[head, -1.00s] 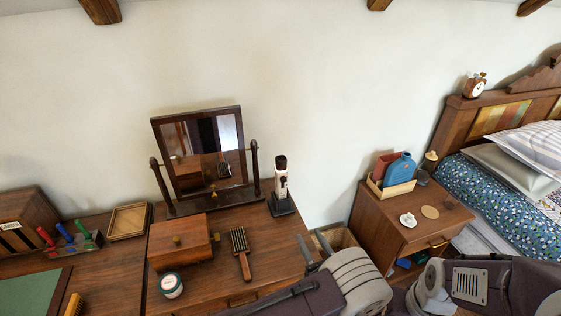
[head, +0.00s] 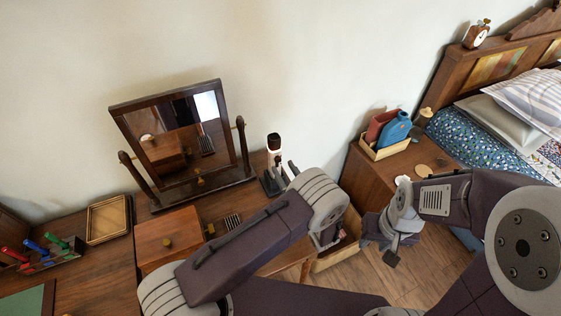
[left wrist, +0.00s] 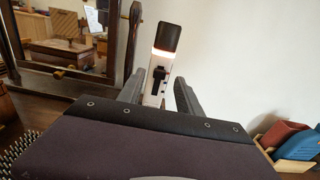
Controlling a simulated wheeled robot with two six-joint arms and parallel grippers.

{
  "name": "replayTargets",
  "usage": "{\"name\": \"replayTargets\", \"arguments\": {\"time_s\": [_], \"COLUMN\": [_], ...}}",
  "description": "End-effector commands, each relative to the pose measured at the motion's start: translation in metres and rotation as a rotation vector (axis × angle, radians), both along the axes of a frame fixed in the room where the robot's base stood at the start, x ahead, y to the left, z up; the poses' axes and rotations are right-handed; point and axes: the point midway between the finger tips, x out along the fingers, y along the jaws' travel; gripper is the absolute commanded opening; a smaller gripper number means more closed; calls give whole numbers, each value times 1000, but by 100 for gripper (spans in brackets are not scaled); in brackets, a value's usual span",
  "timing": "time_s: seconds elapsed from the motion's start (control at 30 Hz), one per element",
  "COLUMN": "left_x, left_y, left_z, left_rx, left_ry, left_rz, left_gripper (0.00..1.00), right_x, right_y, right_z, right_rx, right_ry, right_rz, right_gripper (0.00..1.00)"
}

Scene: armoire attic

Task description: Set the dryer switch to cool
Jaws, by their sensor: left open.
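The dryer (head: 274,144), white with a black top, stands upright in a dark stand (head: 271,185) at the dresser's back right corner. In the left wrist view the dryer (left wrist: 166,50) shows an orange-lit band below its black top and a dark switch slot (left wrist: 158,80) on its white body. My left gripper (head: 289,172) is open close to the dryer; its fingers (left wrist: 158,94) appear on either side of the dryer's body. Contact cannot be told, nor can the switch setting. My right gripper (head: 391,243) hangs away at the right, its fingers hard to make out.
A tilting mirror (head: 180,140) stands left of the dryer. A wooden box (head: 168,236) and a partly hidden brush (head: 232,221) lie in front. A nightstand (head: 369,177) with a tray of bottles (head: 388,148) is at the right.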

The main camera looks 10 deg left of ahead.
Motion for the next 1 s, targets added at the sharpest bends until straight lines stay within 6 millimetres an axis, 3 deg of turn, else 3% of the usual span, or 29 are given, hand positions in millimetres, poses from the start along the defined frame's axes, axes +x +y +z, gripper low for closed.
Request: {"name": "replayTargets", "arguments": {"time_s": [0.2,0.47,0.63,1.0], "left_x": [23,25,25,25], "left_y": [16,17,17,17], "left_z": [0,0,0,0], "left_rx": [-1,-1,-1,0], "left_ry": [1,1,1,0], "left_rz": [2,-1,-1,-1], "left_gripper": [42,42,0,0], "right_x": [0,0,0,0], "right_y": [0,0,0,0], "right_z": [6,5,5,5], "right_rx": [0,0,0,0], "right_ry": [0,0,0,0], "right_rz": [0,0,0,0], "right_gripper": [36,36,36,36]}}
